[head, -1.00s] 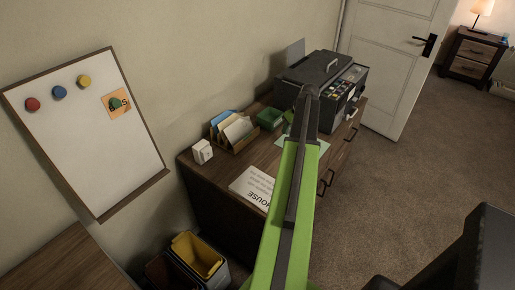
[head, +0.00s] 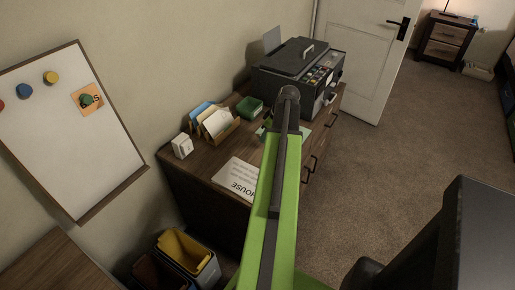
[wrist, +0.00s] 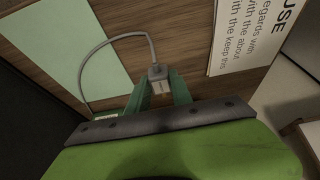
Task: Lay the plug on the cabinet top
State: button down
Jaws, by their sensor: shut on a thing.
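The plug (wrist: 158,73) is a small pale grey piece with a grey cable in the wrist view. My gripper (wrist: 158,83) has its two green fingers shut on it. The cable arches up and left from the plug, then drops over a mint-green sheet. The wooden cabinet top (wrist: 185,35) shows behind the plug; whether the plug touches it I cannot tell. In the head view the cabinet top (head: 208,158) stands against the wall. My arm reaches over it and hides the gripper and plug there.
A black printer (head: 298,62), a green box (head: 249,107), a file holder with papers (head: 215,122) and a white block (head: 182,146) stand on the cabinet. A printed page (head: 238,178) lies near the front. The mint sheet (wrist: 60,45) lies left in the wrist view. Bins (head: 187,255) stand below.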

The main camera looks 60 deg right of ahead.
aim_at(259, 135)
jog(key=w+f, duration=0.1)
jog(key=w+f+b, duration=0.1)
jog(key=w, duration=0.1)
jog(key=shift+w+a, duration=0.1)
notch_tip(259, 135, down, 4)
jog(key=b, duration=0.4)
jog(key=shift+f, duration=0.2)
jog(key=shift+r, duration=0.25)
jog(key=shift+f, duration=0.2)
jog(key=c, duration=1.1)
grip_release()
jog(key=shift+c, duration=0.2)
jog(key=shift+r, duration=0.1)
